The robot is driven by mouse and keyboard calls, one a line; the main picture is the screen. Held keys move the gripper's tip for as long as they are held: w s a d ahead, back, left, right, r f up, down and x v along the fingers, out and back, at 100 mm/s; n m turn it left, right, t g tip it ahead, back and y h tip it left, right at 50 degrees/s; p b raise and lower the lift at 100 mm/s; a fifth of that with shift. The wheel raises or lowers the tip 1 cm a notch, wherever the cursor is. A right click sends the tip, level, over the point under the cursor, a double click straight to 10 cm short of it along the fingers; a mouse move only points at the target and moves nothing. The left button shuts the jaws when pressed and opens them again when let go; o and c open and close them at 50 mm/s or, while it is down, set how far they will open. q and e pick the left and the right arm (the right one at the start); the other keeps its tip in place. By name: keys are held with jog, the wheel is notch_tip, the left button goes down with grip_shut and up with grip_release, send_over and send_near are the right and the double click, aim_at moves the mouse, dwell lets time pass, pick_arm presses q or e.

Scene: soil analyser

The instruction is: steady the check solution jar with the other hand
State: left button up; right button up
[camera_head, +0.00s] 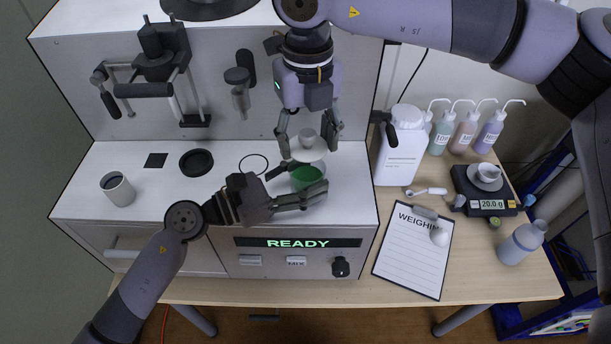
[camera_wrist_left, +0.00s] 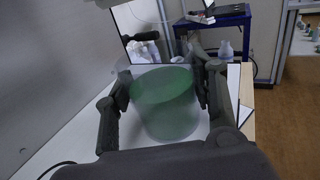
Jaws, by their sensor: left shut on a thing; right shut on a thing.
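The check solution jar (camera_head: 306,178) is a clear round jar with green contents, upright on the analyser's white deck below my right gripper. My left gripper (camera_head: 308,178) comes in from the left with one finger on each side of it. The left wrist view shows the green jar (camera_wrist_left: 165,103) between the two fingers of the left gripper (camera_wrist_left: 166,92). My right gripper (camera_head: 309,148) points down from above, shut on a pale round piece with a small knob (camera_head: 307,136), which looks like the lid. Whether that piece touches the jar's rim is unclear.
A white canister (camera_head: 401,150) stands right of the deck. A clipboard (camera_head: 412,255) and a scale with a cup (camera_head: 485,190) are on the wooden table.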

pick_arm(q)
jog(key=shift+s+f, duration=0.1)
jog(key=shift+f, duration=0.35)
pick_arm(e)
jog(key=w+d+r, duration=0.2)
jog(key=d+r, duration=0.2)
jog(key=d, duration=0.3)
jog(key=shift+w+d, duration=0.25)
jog(key=shift+d, duration=0.05)
pick_arm(q)
jog(key=o, duration=1.3)
jog(key=shift+r, duration=0.3)
pick_arm(e)
jog(key=shift+w, duration=0.1)
pick_arm(q)
jog(key=shift+o, duration=0.2)
jog(key=shift+a, duration=0.1)
jog(key=v, duration=1.1)
jog(key=shift+a, duration=0.35)
jog(key=shift+s, duration=0.1)
pick_arm(e)
jog(key=shift+f, duration=0.1)
